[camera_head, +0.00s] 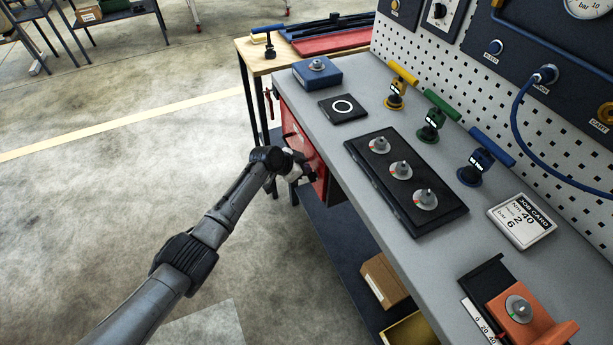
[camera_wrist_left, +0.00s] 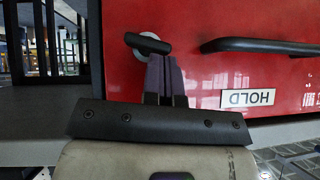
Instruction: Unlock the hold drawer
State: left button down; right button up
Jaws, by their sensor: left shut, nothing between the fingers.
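The hold drawer is a red front (camera_head: 299,135) under the near side of the grey bench. In the left wrist view its red face (camera_wrist_left: 205,75) carries an upside-down HOLD label (camera_wrist_left: 248,98) and a black bar handle (camera_wrist_left: 265,46). Left of the handle is a lock with a black turn lever (camera_wrist_left: 148,43) on a round grey base. The lever lies roughly crosswise, slightly tilted in that view. My left gripper (camera_head: 310,176) is at the drawer front. Its shut, empty fingers (camera_wrist_left: 163,62) point at the lever, with tips at or very near it; contact is unclear. My right gripper is not in view.
The bench top (camera_head: 375,117) holds a black tray (camera_head: 438,219) with several knobbed discs, coloured T-handled tools, a blue block (camera_head: 318,75) and a job card (camera_head: 522,220). A lower shelf holds a cardboard box (camera_head: 384,281). Open floor lies left of the bench.

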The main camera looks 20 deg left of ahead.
pick_arm(q)
jog(key=shift+r+p, duration=0.45)
jog(key=shift+r, duration=0.25)
jog(key=shift+r, duration=0.1)
jog(key=r+p, duration=0.2)
jog(key=p, duration=0.1)
jog(key=r+p, duration=0.1)
jog(key=r, duration=0.1)
jog(key=shift+s+d, duration=0.25)
jog(key=shift+s, duration=0.05)
jog(key=p+v, duration=0.3)
jog(key=v, duration=0.6)
jog(key=shift+s+d, duration=0.15)
jog(key=shift+s, duration=0.5)
jog(key=shift+r, duration=0.15)
